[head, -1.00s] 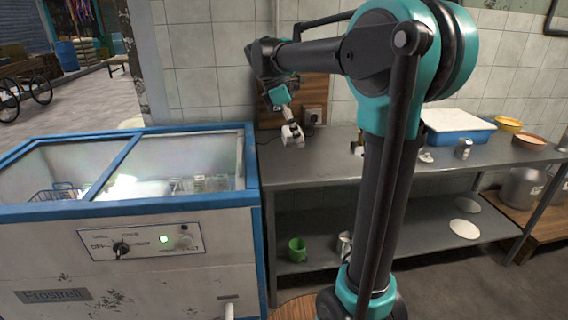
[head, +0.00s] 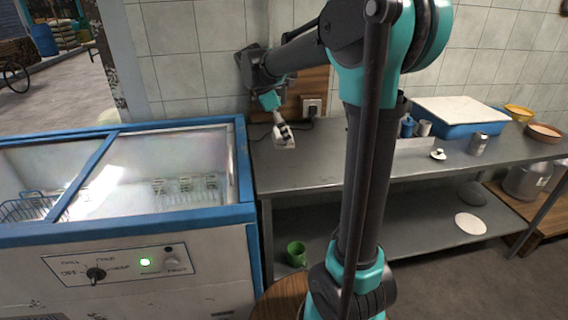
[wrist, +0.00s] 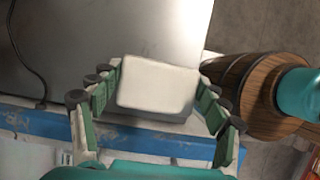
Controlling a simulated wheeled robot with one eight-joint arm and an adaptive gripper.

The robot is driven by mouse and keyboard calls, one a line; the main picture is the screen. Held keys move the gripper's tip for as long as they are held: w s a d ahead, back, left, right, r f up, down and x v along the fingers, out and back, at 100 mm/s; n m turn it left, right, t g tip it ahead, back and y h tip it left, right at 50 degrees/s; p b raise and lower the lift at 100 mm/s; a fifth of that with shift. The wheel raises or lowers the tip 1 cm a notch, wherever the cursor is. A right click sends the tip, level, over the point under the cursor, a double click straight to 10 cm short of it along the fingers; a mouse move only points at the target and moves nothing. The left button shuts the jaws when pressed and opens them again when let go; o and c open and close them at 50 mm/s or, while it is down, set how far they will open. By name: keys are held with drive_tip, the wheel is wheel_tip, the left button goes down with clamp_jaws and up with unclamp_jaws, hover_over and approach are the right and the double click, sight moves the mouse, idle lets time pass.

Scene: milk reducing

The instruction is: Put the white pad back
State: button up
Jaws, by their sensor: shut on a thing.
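The white pad (wrist: 158,87) is a small rounded block between the fingers of my gripper (wrist: 155,100) in the wrist view. My gripper is shut on it, with a green-lined finger on each side. In the head view the pad (head: 285,141) shows at the end of my gripper (head: 281,128), over the left end of the steel counter. I cannot tell from these views whether the pad touches the counter.
A blue-edged freezer (head: 120,220) stands left of the steel counter (head: 330,160). A wall socket (head: 312,106) and black cable are behind. A blue tray (head: 455,120), a metal can (head: 478,143) and bowls stand farther right. A green mug (head: 296,253) is on the lower shelf.

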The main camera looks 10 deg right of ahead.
wheel_tip(320, 180, down, 12)
drive_tip(key=shift+f, duration=0.1)
idle(0.4)
drive_tip(key=shift+f, duration=0.1)
drive_tip(key=o, duration=1.2)
drive_tip(key=v, duration=1.2)
drive_tip(key=s+d+f+m, duration=0.2)
drive_tip(key=s, duration=0.1)
drive_tip(key=s+d+f+m+t+y, duration=0.1)
drive_tip(key=s+d+f+m, duration=0.1)
drive_tip(key=s+f+m, duration=0.1)
drive_tip(key=s+d+f+m+y, duration=0.1)
drive_tip(key=s+d+f+m, duration=0.1)
drive_tip(key=s+f, duration=0.1)
drive_tip(key=shift+s+m, duration=0.15)
drive_tip(key=shift+m, duration=0.15)
drive_tip(key=s+d+f+m+t+y, duration=0.2)
drive_tip(key=s+f+m+t, duration=0.1)
drive_tip(key=s+f+m, duration=0.7)
drive_tip(key=s, duration=0.2)
drive_tip(key=shift+s+f, duration=0.15)
drive_tip(key=shift+s, duration=0.25)
drive_tip(key=shift+d, duration=0.2)
